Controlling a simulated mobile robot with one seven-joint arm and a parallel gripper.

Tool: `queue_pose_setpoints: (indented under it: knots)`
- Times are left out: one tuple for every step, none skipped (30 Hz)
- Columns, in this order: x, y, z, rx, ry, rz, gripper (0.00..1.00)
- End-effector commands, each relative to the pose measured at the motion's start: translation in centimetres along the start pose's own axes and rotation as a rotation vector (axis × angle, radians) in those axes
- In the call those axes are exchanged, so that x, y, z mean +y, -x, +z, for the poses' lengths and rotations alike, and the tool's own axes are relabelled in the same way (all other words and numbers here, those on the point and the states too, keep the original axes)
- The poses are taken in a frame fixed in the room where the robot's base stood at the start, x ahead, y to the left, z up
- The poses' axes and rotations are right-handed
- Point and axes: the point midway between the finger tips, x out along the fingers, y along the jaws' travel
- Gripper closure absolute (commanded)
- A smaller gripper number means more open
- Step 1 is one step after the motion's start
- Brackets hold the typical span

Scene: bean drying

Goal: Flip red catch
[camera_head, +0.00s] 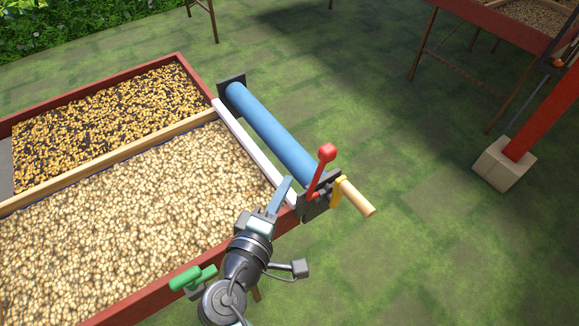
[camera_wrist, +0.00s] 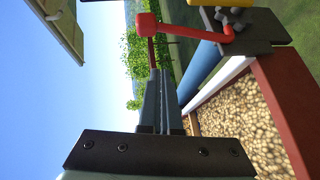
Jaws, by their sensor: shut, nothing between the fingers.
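The red catch (camera_head: 326,155) is a lever with a block-shaped knob. It stands upright on the dark end bracket (camera_head: 318,204) of the blue roller in the head view. In the wrist view the red catch (camera_wrist: 148,24) shows at the top, with its arm bending right to the bracket (camera_wrist: 240,32). My gripper (camera_head: 288,180) is shut and empty, to the left of the catch in the head view. In the wrist view the gripper tips (camera_wrist: 160,72) point toward the catch, just below its knob. I cannot tell whether they touch it.
The blue roller (camera_head: 270,132) runs along the end of the red-framed bean bed (camera_head: 125,302). A yellow piece and wooden handle (camera_head: 356,197) stick out right of the bracket. A green handle (camera_head: 193,278) sits on the near edge. A red post (camera_head: 546,113) stands right; grass between is clear.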

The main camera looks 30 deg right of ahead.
Motion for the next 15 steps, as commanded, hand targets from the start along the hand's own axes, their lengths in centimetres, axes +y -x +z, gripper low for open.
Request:
queue_pose_setpoints:
  knots:
    - [-0.2,1.3,0.0,0.003,-0.001,0.0,1.0]
    - [-0.1,1.9,0.1,0.002,0.0,0.0,1.0]
    - [-0.1,2.8,0.0,0.002,-0.001,0.0,1.0]
    - [0.0,3.4,0.0,0.003,0.0,0.001,1.0]
    - [0.0,3.9,0.0,0.002,0.0,0.001,1.0]
    - [0.1,4.5,0.1,0.001,-0.001,0.0,1.0]
    - [0.1,5.0,0.0,0.002,0.0,0.0,1.0]
    - [0.2,5.3,0.0,0.002,0.0,0.0,1.0]
    - [0.2,5.8,0.0,0.001,0.0,0.0,1.0]
    - [0.3,6.1,0.0,0.002,0.001,0.001,1.0]
    - [0.3,6.3,0.0,0.001,0.001,0.001,1.0]
    - [0.4,6.5,0.0,0.0,0.0,0.001,1.0]
    - [0.4,6.6,0.0,0.0,0.0,0.001,1.0]
    - [0.4,6.7,0.0,0.0,0.0,0.001,1.0]
    - [0.4,6.8,0.0,-0.001,0.0,0.001,1.0]
